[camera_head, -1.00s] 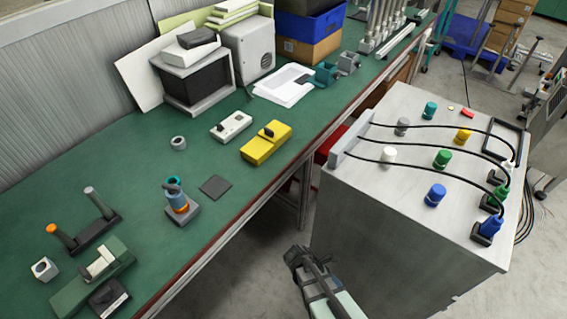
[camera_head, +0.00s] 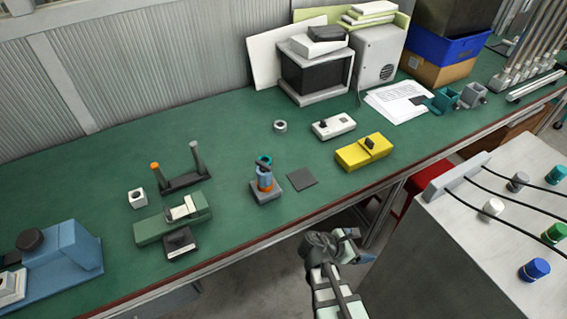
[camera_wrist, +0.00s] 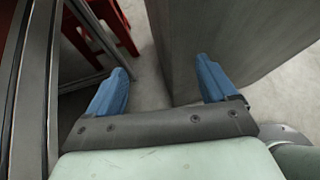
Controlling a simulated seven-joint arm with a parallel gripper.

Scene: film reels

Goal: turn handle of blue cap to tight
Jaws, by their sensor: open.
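A blue cap (camera_head: 534,269) stands upright on top of the grey cabinet at the right edge of the head view. A small fixture with an orange and blue body and a teal loop on top (camera_head: 265,172) stands on the green bench. I cannot tell from the frames which of these has the handle. My gripper (camera_head: 356,245) is in front of the bench, left of the cabinet, apart from both. In the wrist view its two blue fingers (camera_wrist: 162,72) are spread with nothing between them. Neither the cap nor the fixture shows in the wrist view.
The grey cabinet (camera_head: 455,255) also carries white, green and teal caps and black cables. The green bench (camera_head: 225,250) holds a yellow box (camera_head: 364,152), a dark square pad (camera_head: 302,180) and a green clamp-like block (camera_head: 172,219). Open floor lies between bench and cabinet.

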